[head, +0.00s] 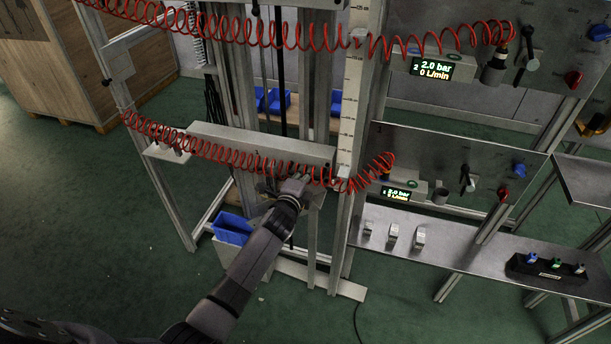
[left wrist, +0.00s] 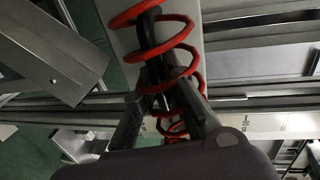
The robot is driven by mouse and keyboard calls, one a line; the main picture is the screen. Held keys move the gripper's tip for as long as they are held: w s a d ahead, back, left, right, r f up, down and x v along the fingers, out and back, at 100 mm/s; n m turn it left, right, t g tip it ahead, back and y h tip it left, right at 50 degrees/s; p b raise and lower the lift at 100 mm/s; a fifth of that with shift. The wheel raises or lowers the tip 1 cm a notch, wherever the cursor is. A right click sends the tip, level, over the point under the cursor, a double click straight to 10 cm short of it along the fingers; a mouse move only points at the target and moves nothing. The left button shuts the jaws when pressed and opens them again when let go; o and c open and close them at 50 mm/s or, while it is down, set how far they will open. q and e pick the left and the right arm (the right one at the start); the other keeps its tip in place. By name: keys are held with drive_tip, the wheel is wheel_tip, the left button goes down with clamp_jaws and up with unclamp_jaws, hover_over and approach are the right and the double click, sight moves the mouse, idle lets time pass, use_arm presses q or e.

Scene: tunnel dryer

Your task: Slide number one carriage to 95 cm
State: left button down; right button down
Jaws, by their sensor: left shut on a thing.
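The carriage (head: 262,146), a long pale grey box, lies across the vertical rails of the frame. A small dark mark on its front is too small to read. An upright white scale (head: 349,115) stands at its right end; its numbers are unreadable here. My left gripper (head: 296,184) is at the carriage's lower front edge, right of its middle. In the left wrist view the fingers (left wrist: 172,92) are shut around a dark handle-like part (left wrist: 150,30), with red hose coils in front. The coils partly hide the grip. My right gripper is not in view.
A red coiled hose (head: 215,153) runs along the carriage to the right panel, close to my gripper. Another hose (head: 250,35) hangs above. A blue bin (head: 232,229) stands below. A metal shelf (head: 455,245) is at right. Green floor is free at left.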

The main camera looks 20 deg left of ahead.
use_arm(q)
wheel_tip(320, 180, up, 16)
drive_tip(key=p, duration=1.3)
drive_tip(key=shift+f, duration=0.2)
drive_tip(key=c, duration=1.7)
unclamp_jaws()
drive_tip(key=shift+f, duration=0.2)
drive_tip(key=shift+o, duration=0.3)
drive_tip(key=v, duration=1.2)
